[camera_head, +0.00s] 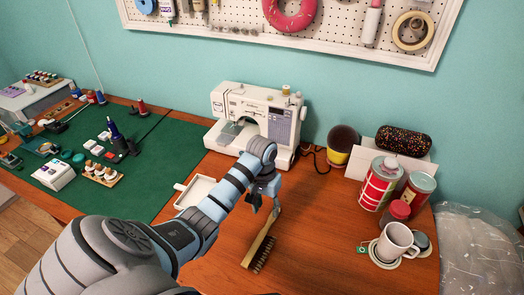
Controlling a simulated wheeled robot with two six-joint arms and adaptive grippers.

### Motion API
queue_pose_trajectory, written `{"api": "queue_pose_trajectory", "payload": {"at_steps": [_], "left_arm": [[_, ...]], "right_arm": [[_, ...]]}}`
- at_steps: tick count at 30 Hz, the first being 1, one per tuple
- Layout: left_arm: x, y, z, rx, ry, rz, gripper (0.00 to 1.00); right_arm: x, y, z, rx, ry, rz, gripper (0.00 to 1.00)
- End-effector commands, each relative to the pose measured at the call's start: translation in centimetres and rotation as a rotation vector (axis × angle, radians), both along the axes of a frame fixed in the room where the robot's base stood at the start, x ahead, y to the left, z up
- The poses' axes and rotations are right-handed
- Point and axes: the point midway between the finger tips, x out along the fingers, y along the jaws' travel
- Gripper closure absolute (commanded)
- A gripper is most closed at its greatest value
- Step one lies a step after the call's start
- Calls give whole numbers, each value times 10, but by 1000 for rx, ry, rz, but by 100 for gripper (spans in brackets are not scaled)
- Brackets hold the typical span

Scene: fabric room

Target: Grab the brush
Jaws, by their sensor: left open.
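The brush (258,247) has a long wooden handle and dark bristles. It lies slanted on the wooden table, with its bristle end toward me and its handle toward the sewing machine. My left gripper (265,209) is open, with its fingers pointing down near the far end of the handle. Whether the fingers touch the handle, I cannot tell. My left arm comes in from the lower left. My right gripper does not show.
A white sewing machine (255,112) stands behind my gripper. A white tray (194,192) lies to the left. A white mug (396,242), cans (379,184) and a red-topped jar (396,213) stand to the right. A green mat (150,185) with sewing items covers the left side.

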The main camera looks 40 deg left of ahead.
Motion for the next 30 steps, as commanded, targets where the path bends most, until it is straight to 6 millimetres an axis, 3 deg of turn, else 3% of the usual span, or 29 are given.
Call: {"api": "queue_pose_trajectory", "payload": {"at_steps": [1,7,12,20,27,30], "left_arm": [[-1,0,-15,-1,4,2,59],[0,-3,-42,0,1,1,59],[2,-7,-75,0,1,-1,59],[3,-7,-81,1,-1,-3,59],[3,-8,-80,1,-1,-4,96],[3,-8,-80,1,-1,-4,100]], "right_arm": [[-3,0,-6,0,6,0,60],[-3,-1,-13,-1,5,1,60],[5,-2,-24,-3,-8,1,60],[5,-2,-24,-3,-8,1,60],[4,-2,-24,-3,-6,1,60],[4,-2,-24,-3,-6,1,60]]}}
